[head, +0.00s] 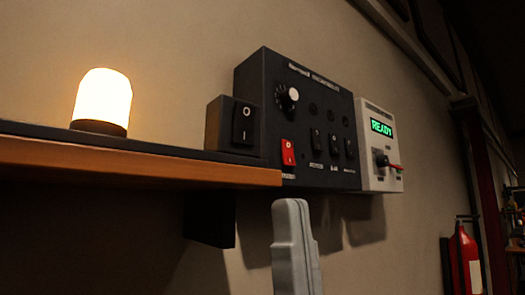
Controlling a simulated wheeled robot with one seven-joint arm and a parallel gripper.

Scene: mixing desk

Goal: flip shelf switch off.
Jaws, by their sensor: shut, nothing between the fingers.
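The shelf switch (243,124) is a black rocker marked O at the top and I at the bottom. It sits on a small dark box (215,125) at the right end of the wooden shelf (130,168). I cannot tell for certain which half of the rocker is pressed in. A dome lamp (103,98) on the shelf glows bright warm white. My gripper (291,207) is shut and empty, pointing up from the bottom of the head view. It appears below and to the right of the switch, apart from it.
Right of the switch, a black control panel (320,168) carries a knob, a red rocker (288,152) and several small black switches. Beside it is a white unit (381,118) reading READY, with a red-tipped lever. A shelf bracket (209,220) hangs below the shelf. A fire extinguisher (465,255) stands far right.

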